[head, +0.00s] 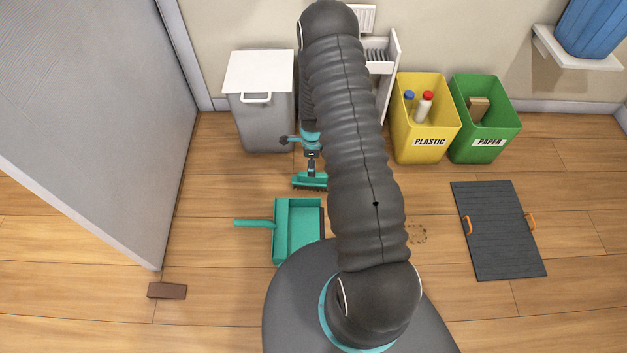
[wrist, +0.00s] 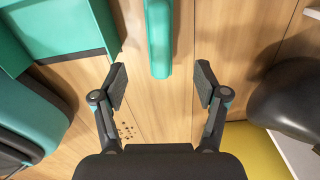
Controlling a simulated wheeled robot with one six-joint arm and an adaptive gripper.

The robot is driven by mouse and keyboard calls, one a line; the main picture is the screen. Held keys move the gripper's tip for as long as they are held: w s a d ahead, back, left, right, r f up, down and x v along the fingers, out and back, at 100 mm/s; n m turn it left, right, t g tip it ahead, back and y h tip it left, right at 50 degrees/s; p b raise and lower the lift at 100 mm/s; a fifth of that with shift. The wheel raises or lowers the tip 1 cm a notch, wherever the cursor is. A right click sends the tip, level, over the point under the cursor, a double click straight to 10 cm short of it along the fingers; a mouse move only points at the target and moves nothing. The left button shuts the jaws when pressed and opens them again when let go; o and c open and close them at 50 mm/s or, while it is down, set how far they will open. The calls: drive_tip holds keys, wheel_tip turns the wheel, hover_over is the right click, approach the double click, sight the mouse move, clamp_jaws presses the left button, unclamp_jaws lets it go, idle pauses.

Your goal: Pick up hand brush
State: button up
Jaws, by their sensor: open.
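The hand brush (head: 309,182) is teal with dark bristles and lies on the wood floor just behind the teal dustpan (head: 299,228). My arm hides its right end in the head view. In the wrist view the brush (wrist: 158,35) runs in from the top edge, and its near end is in line with the gap between my fingers. My gripper (head: 312,167) shows partly beside the arm, above the brush. In the wrist view my gripper (wrist: 160,76) is open, with nothing held between its fingers.
A grey lidded bin (head: 265,120) stands behind the brush. A yellow plastic bin (head: 427,115) and green paper bin (head: 484,115) stand right. A dark mat (head: 498,230) and brown block (head: 167,290) lie on the floor. A white door (head: 90,110) is left.

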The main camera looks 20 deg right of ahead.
sight(313, 179)
wheel_tip(313, 179, down, 12)
drive_tip(key=shift+s+r, duration=0.1)
idle(0.5)
drive_tip(key=shift+c, duration=0.3)
drive_tip(key=c, duration=1.3)
drive_tip(key=shift+r, duration=0.5)
drive_tip(key=r, duration=0.3)
drive_tip(key=shift+s+d+r, duration=0.15)
drive_tip(key=shift+d+r, duration=0.05)
drive_tip(key=shift+r, duration=0.1)
drive_tip(key=s+d+r, duration=0.2)
drive_tip(key=s, duration=0.1)
drive_tip(key=s+d+r, duration=0.2)
drive_tip(key=s, duration=0.1)
drive_tip(key=s+d+r, duration=0.2)
drive_tip(key=s, duration=0.1)
drive_tip(key=shift+d+r, duration=0.2)
drive_tip(key=shift+d, duration=0.15)
